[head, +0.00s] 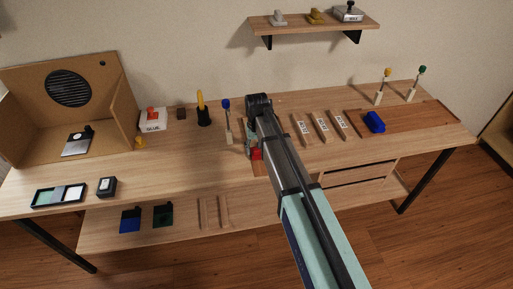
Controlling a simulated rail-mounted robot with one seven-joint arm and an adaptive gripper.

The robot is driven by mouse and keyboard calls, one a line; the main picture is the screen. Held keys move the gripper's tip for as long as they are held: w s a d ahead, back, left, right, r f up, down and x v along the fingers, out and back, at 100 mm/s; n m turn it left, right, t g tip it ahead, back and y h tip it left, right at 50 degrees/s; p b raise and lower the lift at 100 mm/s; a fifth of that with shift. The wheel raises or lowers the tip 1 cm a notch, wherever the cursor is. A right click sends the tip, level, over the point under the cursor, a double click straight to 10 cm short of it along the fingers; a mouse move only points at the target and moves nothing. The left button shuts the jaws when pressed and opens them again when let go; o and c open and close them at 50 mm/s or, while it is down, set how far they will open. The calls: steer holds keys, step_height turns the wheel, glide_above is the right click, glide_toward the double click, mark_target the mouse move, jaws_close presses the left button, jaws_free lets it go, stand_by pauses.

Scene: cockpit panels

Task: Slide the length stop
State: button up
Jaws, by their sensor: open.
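A small red block (257,154), which may be the length stop, sits on a narrow wooden fixture (258,169) at the middle front of the bench. My arm reaches over the bench, and its wrist is above the fixture. My gripper (249,149) points down at the left of the red block, very close to it. The gripper is small and partly hidden by my arm. It is open, and I see nothing held in it. I cannot tell whether it touches the block. My forearm hides the fixture's right side.
A blue-topped post (227,118) stands just left of the gripper. Several labelled wooden strips (322,126) and a blue brush-like block (375,122) lie to the right. A cardboard booth (75,105) stands at the left. A shelf (313,24) hangs above.

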mark_target(260, 170)
steer(key=shift+f, duration=0.4)
jaws_close()
steer(key=s, duration=0.2)
steer(key=s+d, duration=0.1)
steer(key=s, duration=0.3)
steer(key=shift+s+d+b, duration=0.15)
steer(key=shift+d+b, duration=0.15)
jaws_free()
steer(key=shift+r, duration=0.1)
